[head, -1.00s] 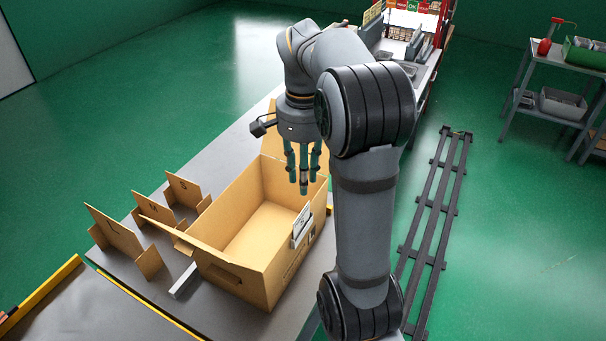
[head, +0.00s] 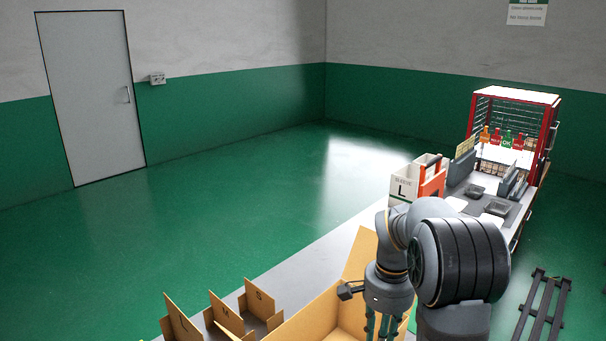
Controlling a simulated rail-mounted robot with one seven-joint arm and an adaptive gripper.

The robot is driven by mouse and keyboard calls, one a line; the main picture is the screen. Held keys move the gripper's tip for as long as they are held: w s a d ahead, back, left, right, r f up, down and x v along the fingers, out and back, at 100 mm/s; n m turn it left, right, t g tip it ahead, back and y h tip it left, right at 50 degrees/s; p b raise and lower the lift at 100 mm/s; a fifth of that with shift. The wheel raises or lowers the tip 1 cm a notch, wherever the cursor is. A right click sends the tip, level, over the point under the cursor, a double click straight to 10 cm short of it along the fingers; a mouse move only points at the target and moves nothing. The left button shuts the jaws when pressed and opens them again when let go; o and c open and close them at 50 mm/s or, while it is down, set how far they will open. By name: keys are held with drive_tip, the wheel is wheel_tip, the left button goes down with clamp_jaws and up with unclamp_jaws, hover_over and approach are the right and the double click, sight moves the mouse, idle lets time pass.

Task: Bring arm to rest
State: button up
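My gripper (head: 382,328) hangs pointing down at the bottom edge of the head view, under my bent arm. Its dark teal fingers show spaced apart with nothing seen between them, and their tips are cut off by the frame. It is over or close to the open cardboard box (head: 322,315), of which only the upper part shows. A raised flap of the box stands behind the gripper. How high the gripper is above the box cannot be told.
Cardboard dividers (head: 228,318) with letters stand left of the box. Beyond my arm are a white and orange bin marked L (head: 405,188), dark trays (head: 497,208) and a red-framed rack (head: 553,125). A dark slatted rail (head: 540,305) lies at right. Green floor (head: 240,190) is clear at left.

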wheel_tip(320, 180, down, 4)
drive_tip(key=shift+r, duration=0.1)
drive_tip(key=shift+r+p, duration=0.5)
drive_tip(key=shift+p, duration=0.3)
wheel_tip(320, 180, up, 2)
drive_tip(key=shift+r+p, duration=0.2)
drive_tip(key=shift+p, duration=0.7)
drive_tip(key=shift+f, duration=0.15)
